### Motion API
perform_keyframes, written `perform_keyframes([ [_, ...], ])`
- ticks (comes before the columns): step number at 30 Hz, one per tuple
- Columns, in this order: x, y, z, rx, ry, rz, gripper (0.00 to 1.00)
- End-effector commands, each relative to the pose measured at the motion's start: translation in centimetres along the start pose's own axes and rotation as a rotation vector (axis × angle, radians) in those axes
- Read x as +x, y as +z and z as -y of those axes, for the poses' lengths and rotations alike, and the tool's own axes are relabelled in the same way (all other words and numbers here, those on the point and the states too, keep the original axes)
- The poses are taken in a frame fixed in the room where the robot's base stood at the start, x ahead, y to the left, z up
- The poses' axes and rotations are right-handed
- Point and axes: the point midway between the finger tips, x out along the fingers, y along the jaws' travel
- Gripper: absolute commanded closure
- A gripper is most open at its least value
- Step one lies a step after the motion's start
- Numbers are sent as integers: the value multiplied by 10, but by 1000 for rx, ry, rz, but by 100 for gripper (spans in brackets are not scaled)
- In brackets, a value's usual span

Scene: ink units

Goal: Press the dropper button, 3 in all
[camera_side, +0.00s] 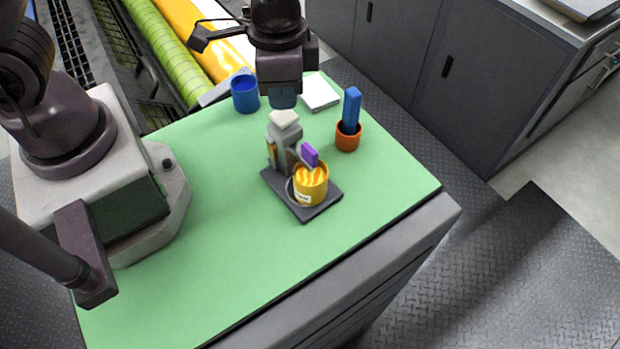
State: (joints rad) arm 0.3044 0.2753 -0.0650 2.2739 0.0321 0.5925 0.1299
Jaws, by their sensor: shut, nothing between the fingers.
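The dropper (287,150) is a grey upright unit on a dark base plate (299,212). Its pale top button (284,118) faces up. A yellow and orange striped cup (310,188) stands on the base plate under a purple block (310,154) at the dropper's front. My gripper (284,102) is shut and empty, pointing down just above the pale button in the picture. Whether its tips touch the button cannot be told from this view.
A blue cup (245,94) stands behind left. An orange cup (347,138) holding a blue stick (351,108) stands to the right. A white flat pad (319,93) lies at the back. The front and left of the green table top (230,260) are clear.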

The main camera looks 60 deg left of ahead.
Motion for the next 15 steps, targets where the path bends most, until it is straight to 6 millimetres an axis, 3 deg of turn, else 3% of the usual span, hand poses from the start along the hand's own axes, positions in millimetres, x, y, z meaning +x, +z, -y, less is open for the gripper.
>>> perform_keyframes([
  [15,19,0,0,0,0,2,100],
])
